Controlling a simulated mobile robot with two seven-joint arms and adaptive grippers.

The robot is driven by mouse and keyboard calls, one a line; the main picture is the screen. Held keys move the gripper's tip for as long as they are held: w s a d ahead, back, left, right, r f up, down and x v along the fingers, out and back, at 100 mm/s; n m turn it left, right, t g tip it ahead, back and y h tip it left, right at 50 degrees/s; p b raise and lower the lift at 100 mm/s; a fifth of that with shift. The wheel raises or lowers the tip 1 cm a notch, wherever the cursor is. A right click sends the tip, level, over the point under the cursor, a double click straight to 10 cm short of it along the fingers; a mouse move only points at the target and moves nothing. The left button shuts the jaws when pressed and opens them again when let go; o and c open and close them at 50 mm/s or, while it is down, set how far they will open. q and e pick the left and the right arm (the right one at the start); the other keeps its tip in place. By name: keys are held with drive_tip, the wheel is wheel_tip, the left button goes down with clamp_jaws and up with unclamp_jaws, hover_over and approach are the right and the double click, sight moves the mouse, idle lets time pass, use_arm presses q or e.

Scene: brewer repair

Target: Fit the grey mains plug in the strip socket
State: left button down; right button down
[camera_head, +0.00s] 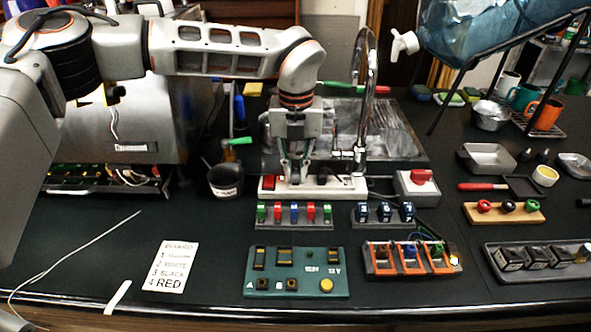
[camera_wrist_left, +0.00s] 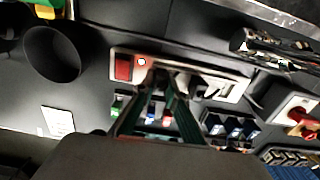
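The white strip socket (camera_head: 350,189) lies across the bench in front of the sink. It also shows in the left wrist view (camera_wrist_left: 232,97), with a red switch (camera_wrist_left: 123,67) and a lit red lamp at its left end. My left gripper (camera_head: 295,181) points down over the strip, right of the switch. In the left wrist view its fingertips (camera_wrist_left: 158,79) are close together at the strip's sockets. I cannot make out the grey mains plug clearly; the fingers may hide it. A dark shape (camera_head: 322,179) sits on the strip, right of the fingers. My right gripper is out of view.
Coloured connector blocks (camera_head: 293,227) and a green board (camera_head: 297,271) lie in front of the strip. A grey box with a red knob (camera_head: 417,187) stands right of it. A black pot (camera_head: 226,181) is to the left. The tap (camera_head: 363,100) rises behind.

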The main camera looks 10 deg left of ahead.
use_arm(q)
drive_tip(key=c, duration=2)
unclamp_jaws()
drive_tip(key=shift+o, duration=0.2)
wheel_tip(320, 180, up, 12)
